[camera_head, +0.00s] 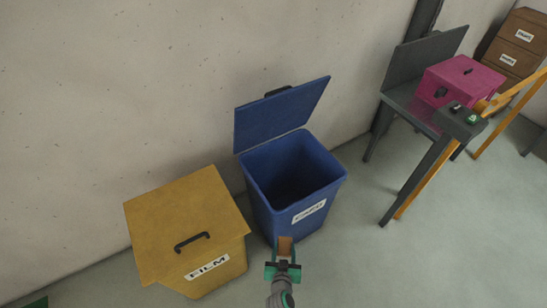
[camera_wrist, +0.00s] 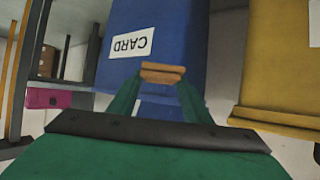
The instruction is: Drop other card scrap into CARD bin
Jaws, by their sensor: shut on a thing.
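The blue CARD bin (camera_head: 263,207) stands against the wall with its lid (camera_head: 283,113) raised and its inside dark; no contents can be made out. My gripper (camera_head: 285,262) is in front of the bin, near its lower front side. It is shut on a brown piece of card scrap (camera_head: 285,246). In the wrist view the card scrap (camera_wrist: 162,72) sits between the green fingertips (camera_wrist: 160,88), with the blue bin front (camera_wrist: 180,35) and its CARD label behind it. Whether the scrap touches the bin cannot be told.
A yellow FILM bin (camera_head: 190,225) with its lid shut stands just left of the blue bin. A grey stand with a magenta box (camera_head: 458,82) is at the right, with brown labelled boxes (camera_head: 515,45) behind. Floor (camera_head: 400,260) at the front right is clear.

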